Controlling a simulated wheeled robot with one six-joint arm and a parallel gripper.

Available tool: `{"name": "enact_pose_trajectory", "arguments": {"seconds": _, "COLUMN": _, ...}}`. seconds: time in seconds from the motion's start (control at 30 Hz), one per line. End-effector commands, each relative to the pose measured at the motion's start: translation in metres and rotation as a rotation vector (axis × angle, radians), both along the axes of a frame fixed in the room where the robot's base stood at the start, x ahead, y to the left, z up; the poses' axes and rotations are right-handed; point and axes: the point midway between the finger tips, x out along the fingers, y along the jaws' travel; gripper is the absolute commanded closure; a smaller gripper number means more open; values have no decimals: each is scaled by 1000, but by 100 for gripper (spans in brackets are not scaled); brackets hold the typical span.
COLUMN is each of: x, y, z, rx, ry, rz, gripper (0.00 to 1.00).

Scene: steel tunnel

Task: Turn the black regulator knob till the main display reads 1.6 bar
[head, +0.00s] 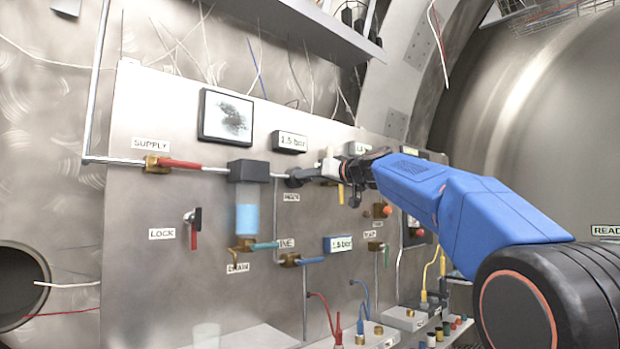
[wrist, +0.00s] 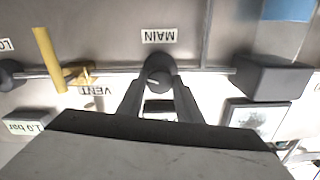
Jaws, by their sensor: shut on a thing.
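The black regulator knob (wrist: 159,73) sits above the MAIN label as seen on the panel, between my gripper's fingertips (wrist: 160,84) in the wrist view. My gripper (head: 307,175) is shut on the knob, reaching in from the right in the head view. The knob (head: 293,179) is partly covered by the fingers there. The main display (head: 291,142), just above the knob, reads 1.5 bar. In the wrist view, upside down, this display is mostly hidden between my fingers.
A blue-framed sign (head: 338,243) shows a bar value too small to read surely. A filter bowl with blue liquid (head: 247,213) hangs left of the knob. A yellow lever (wrist: 47,57) and VENT label (wrist: 91,90) are near my gripper. A red-handled SUPPLY valve (head: 158,164) is farther left.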

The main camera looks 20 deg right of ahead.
Motion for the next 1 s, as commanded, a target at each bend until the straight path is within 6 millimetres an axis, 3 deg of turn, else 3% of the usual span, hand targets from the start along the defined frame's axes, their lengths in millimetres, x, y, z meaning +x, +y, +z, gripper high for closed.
{"name": "enact_pose_trajectory", "arguments": {"seconds": 0.3, "x": 0, "y": 0, "z": 0, "rx": 118, "ry": 61, "rz": 0, "gripper": 90}}
{"name": "enact_pose_trajectory", "arguments": {"seconds": 0.57, "x": 0, "y": 0, "z": 0, "rx": 121, "ry": 64, "rz": 0, "gripper": 90}}
{"name": "enact_pose_trajectory", "arguments": {"seconds": 0.6, "x": 0, "y": 0, "z": 0, "rx": 121, "ry": 64, "rz": 0, "gripper": 63}}
{"name": "enact_pose_trajectory", "arguments": {"seconds": 0.67, "x": 0, "y": 0, "z": 0, "rx": 121, "ry": 64, "rz": 0, "gripper": 49}}
{"name": "enact_pose_trajectory", "arguments": {"seconds": 1.0, "x": -2, "y": -1, "z": 0, "rx": 122, "ry": 63, "rz": 0, "gripper": 49}}
